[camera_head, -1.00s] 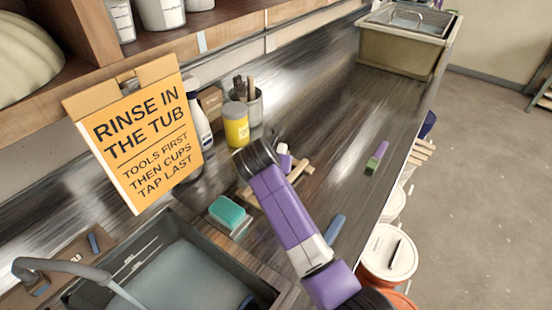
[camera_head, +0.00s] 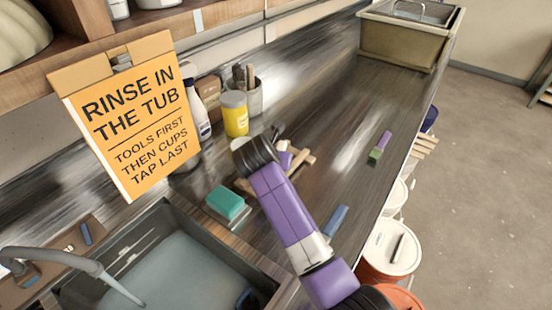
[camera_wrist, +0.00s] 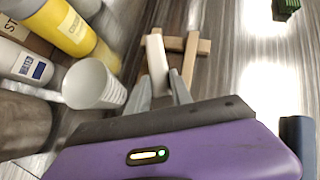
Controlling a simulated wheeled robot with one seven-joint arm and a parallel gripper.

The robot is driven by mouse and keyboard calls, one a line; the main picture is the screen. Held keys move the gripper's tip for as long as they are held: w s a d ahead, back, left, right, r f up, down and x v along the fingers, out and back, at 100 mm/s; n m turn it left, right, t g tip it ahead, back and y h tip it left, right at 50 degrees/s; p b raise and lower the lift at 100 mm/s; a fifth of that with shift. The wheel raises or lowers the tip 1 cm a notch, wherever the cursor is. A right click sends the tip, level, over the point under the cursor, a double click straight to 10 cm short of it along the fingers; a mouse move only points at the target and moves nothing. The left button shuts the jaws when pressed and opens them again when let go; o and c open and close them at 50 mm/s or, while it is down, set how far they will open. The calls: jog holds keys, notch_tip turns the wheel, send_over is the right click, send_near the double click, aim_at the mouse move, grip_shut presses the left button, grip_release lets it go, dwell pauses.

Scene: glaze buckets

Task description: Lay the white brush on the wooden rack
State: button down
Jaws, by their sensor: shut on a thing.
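The wooden rack (camera_wrist: 192,44) of crossed pale bars lies on the counter, also seen in the head view (camera_head: 305,160), where my arm covers much of it. My gripper (camera_wrist: 162,82) is shut on the white brush (camera_wrist: 157,58), a pale, narrow block between its fingertips. In the wrist view the brush overlaps the rack's bars. I cannot tell whether it touches them. In the head view my gripper (camera_head: 283,152) is over the rack and the brush is mostly hidden.
A white cup (camera_wrist: 95,85) stands left of my gripper in the wrist view. A yellow jar (camera_head: 235,114), a teal sponge (camera_head: 226,203), a blue item (camera_head: 336,220) and a green-purple item (camera_head: 380,146) are around the rack. The sink (camera_head: 180,255) is at lower left.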

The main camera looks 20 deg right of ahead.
jog(key=shift+f, duration=0.45)
jog(key=c, duration=1.1)
grip_release()
jog(key=shift+o, duration=0.2)
